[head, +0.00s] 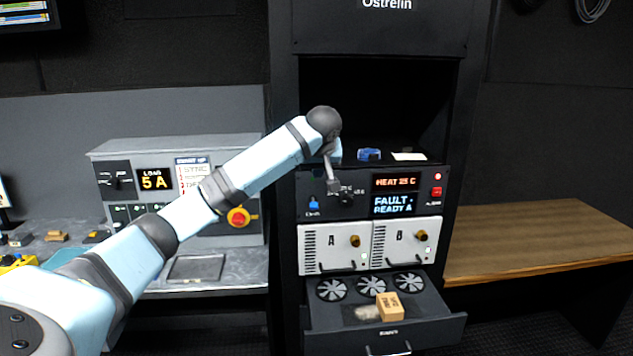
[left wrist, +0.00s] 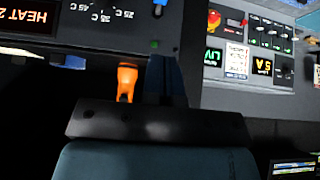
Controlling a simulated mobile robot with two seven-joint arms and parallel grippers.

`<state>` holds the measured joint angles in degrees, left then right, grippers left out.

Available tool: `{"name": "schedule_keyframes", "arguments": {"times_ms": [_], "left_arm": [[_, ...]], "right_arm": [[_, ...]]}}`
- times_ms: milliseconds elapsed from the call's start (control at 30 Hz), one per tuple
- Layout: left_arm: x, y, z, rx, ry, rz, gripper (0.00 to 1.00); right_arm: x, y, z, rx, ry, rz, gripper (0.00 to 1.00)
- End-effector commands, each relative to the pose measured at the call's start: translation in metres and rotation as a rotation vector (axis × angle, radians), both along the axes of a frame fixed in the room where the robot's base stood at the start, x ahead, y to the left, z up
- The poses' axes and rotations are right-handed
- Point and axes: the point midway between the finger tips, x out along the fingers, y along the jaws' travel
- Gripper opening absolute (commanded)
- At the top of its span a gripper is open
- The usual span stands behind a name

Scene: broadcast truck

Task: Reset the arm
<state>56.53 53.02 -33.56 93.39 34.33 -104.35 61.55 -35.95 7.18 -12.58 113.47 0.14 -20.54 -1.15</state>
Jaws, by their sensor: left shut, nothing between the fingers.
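My left arm comes in from the left and reaches up to the equipment rack. My left gripper (head: 333,184) hangs down in front of the upper control panel (head: 355,207), close to a dark knob (head: 346,199). I cannot tell whether it touches the knob. The gripper is shut and empty. In the left wrist view, the panel with its temperature marks (left wrist: 100,14) and a blue switch (left wrist: 160,5) lie beyond the gripper. An orange piece (left wrist: 127,82) shows beside the dark fingers. My right gripper is not in view.
Below the panel are modules A (head: 327,247) and B (head: 405,241). An open drawer (head: 435,328) juts out with fans and a small box (head: 390,306). A wooden bench (head: 540,240) stands right; a console with a red button (head: 238,217) stands left.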

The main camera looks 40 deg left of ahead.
Motion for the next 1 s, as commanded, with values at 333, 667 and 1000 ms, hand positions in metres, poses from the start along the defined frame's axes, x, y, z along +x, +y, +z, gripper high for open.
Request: {"name": "schedule_keyframes", "arguments": {"times_ms": [333,667,1000], "left_arm": [[-0.006,-0.007,0.009,0.000,0.000,0.000,0.00],[-0.006,-0.007,0.009,0.000,0.000,0.000,0.00],[0.009,-0.054,-0.071,0.004,0.019,-0.193,0.00]], "right_arm": [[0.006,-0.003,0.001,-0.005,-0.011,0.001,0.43],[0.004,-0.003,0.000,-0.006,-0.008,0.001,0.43],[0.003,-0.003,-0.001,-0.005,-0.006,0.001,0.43]]}}
